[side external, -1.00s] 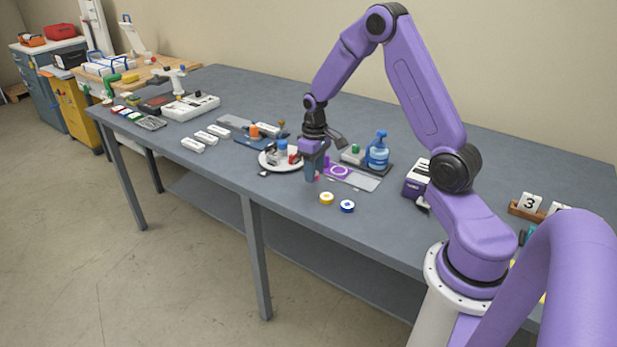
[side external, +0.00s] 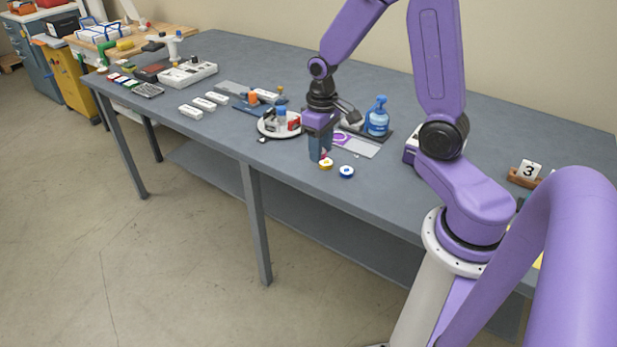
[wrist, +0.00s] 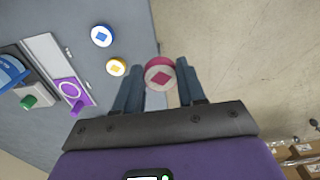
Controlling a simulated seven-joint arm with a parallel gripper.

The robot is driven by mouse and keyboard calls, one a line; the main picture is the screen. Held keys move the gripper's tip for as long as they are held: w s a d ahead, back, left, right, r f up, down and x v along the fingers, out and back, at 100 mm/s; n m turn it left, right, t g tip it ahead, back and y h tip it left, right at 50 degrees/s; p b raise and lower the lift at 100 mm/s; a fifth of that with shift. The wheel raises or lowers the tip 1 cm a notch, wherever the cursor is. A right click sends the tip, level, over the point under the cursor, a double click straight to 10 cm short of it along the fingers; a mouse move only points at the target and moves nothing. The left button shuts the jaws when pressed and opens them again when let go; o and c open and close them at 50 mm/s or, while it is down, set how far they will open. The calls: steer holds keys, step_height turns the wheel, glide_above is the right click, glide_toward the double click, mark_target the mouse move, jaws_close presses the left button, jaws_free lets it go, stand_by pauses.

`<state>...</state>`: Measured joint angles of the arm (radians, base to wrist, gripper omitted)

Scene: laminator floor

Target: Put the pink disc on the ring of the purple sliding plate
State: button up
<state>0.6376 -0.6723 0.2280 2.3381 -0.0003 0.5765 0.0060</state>
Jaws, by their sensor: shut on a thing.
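The pink disc (wrist: 160,73) is pinched between the fingertips of my gripper (wrist: 161,84), its pale face with a pink diamond towards the wrist camera. In the side view my gripper (side external: 321,156) points down near the table's front edge, and the disc is mostly hidden there. The purple sliding plate (wrist: 73,93) with its pale ring and purple knob lies to the left in the wrist view, apart from the disc. In the side view the plate (side external: 343,138) is partly hidden behind my gripper.
A yellow disc (side external: 326,164) and a blue disc (side external: 346,172) lie close to my gripper. A blue bottle (side external: 377,117) stands behind the plate. A round white tray (side external: 268,131) with small items is left of my gripper. The table's front edge is near.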

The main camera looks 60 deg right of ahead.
steer(key=w+a+f, duration=0.1)
steer(key=a+f, duration=0.1)
steer(key=a, duration=0.4)
steer(key=s+d+r, duration=0.3)
steer(key=d, duration=0.8)
steer(key=shift+d+r, duration=0.2)
glide_above(307, 158)
steer(key=s, duration=0.1)
steer(key=f, duration=0.8)
steer(key=shift+a+f, duration=0.3)
steer(key=shift+w+d+f, duration=0.15)
steer(key=shift+w+f, duration=0.1)
steer(key=shift+f, duration=0.2)
steer(key=shift+w+f, duration=0.15)
steer(key=shift+f, duration=0.65)
steer(key=shift+w+f, duration=0.1)
steer(key=shift+f, duration=0.65)
steer(key=shift+f, duration=0.25)
